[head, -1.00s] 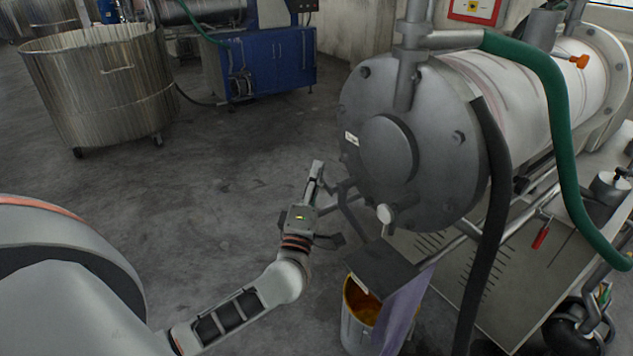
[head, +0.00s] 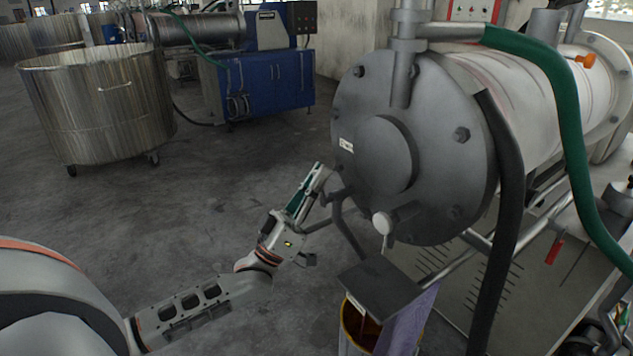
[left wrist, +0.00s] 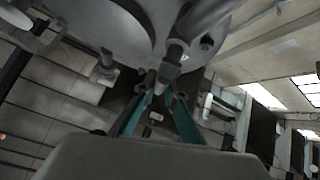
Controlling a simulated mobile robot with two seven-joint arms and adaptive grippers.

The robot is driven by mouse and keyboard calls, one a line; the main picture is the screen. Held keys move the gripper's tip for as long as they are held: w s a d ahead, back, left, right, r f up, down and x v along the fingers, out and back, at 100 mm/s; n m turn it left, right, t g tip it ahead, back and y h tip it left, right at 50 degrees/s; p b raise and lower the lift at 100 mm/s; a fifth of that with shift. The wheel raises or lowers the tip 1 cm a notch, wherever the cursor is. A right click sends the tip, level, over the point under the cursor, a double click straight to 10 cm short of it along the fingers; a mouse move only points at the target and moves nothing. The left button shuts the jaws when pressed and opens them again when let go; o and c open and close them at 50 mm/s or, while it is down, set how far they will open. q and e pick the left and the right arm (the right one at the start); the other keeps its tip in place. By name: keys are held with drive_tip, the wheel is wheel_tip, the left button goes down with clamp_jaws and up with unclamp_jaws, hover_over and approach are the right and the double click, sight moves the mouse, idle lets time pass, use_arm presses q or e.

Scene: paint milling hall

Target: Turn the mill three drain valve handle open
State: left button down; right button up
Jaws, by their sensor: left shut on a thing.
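The mill (head: 395,165) is a big grey drum with a round bolted end plate, at the right of the head view. A dark drain fitting (head: 340,194) with thin bent pipes sits low on the left of that plate. My left gripper (head: 322,174) is at this fitting, its teal fingers pointing up toward the drum. In the left wrist view the fingers (left wrist: 162,92) converge on a grey rod-like handle (left wrist: 172,64) below the drum and are shut on it. The handle's full shape and angle are partly hidden. My right gripper is not in view.
A pale round knob (head: 382,223) is on the drum's lower edge. Below it are a dark plate (head: 380,287), a yellow-lined bucket (head: 349,326) and a purple cloth (head: 408,325). Black (head: 500,200) and green (head: 565,130) hoses hang at right.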

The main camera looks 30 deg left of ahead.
use_arm(q)
drive_tip(key=m+h, duration=0.1)
drive_tip(key=m, duration=0.1)
drive_tip(key=m+g+h, duration=0.1)
drive_tip(key=h, duration=0.1)
drive_tip(key=shift+s+d+f+m, duration=0.15)
drive_tip(key=shift+d+m, duration=0.2)
drive_tip(key=shift+m, duration=0.05)
drive_tip(key=m+h, duration=0.1)
drive_tip(key=m+g+h, duration=0.1)
drive_tip(key=shift+s+d+m+g+b, duration=0.1)
drive_tip(key=shift+d+m+g+b, duration=0.15)
drive_tip(key=shift+m+g+b, duration=0.1)
drive_tip(key=shift+d+m+g+h, duration=0.15)
drive_tip(key=shift+m+g+h, duration=0.2)
drive_tip(key=shift+m+h, duration=0.45)
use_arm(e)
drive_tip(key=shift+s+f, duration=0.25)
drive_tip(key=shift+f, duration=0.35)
use_arm(q)
drive_tip(key=shift+s+d+m+h, duration=0.1)
drive_tip(key=shift+m+h, duration=0.25)
drive_tip(key=shift+h, duration=0.05)
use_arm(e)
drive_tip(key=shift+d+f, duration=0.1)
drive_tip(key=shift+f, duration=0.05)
